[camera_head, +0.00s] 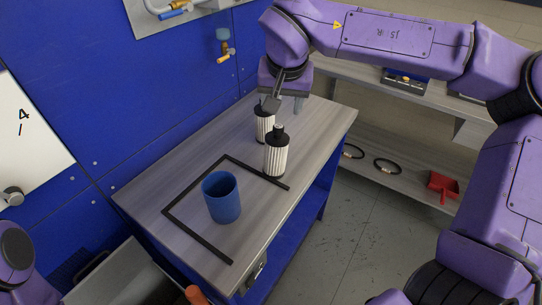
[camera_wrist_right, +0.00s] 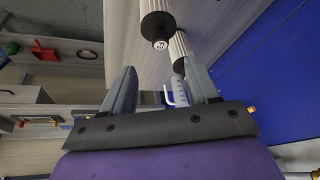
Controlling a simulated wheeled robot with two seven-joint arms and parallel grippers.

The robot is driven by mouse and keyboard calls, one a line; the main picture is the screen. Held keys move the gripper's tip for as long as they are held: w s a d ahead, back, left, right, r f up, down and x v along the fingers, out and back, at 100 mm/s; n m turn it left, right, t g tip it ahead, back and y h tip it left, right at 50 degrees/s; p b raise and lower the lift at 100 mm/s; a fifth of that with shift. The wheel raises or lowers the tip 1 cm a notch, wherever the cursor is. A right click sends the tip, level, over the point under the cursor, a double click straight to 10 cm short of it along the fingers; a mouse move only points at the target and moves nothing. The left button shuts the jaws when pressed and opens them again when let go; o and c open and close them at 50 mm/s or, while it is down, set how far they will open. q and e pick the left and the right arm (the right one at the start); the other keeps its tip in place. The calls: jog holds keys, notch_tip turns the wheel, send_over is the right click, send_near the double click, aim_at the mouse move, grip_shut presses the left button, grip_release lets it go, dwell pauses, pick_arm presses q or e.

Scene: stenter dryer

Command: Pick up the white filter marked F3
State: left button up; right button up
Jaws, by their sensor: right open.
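Two white pleated filters with black caps stand upright on the grey table in the head view, a front one (camera_head: 276,158) and a rear one (camera_head: 262,125) partly behind it. In the right wrist view one filter (camera_wrist_right: 155,7) shows a small mark on its cap end, too small to read surely. My right gripper (camera_head: 285,103) is open and empty, close above and beside the rear filter. Its two fingers (camera_wrist_right: 160,70) are spread apart in the right wrist view. My left gripper is out of view.
A blue cup (camera_head: 221,198) stands inside a black frame outline (camera_head: 205,243) on the table. A blue wall (camera_head: 80,110) borders the table's left. A shelf with black rings (camera_head: 387,166) and a red dustpan (camera_head: 443,186) is at right. The table's left end is clear.

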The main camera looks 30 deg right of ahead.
send_over(279, 127)
jog(key=s, duration=0.2)
jog(key=f, duration=0.2)
jog(key=a+f, duration=0.1)
jog(key=f, duration=0.1)
jog(key=shift+w+f, duration=0.15)
jog(key=shift+f, duration=0.15)
jog(key=p+x, duration=0.1)
jog(key=x, duration=0.5)
jog(key=shift+s, duration=0.2)
jog(key=shift+c, duration=0.8)
grip_shut()
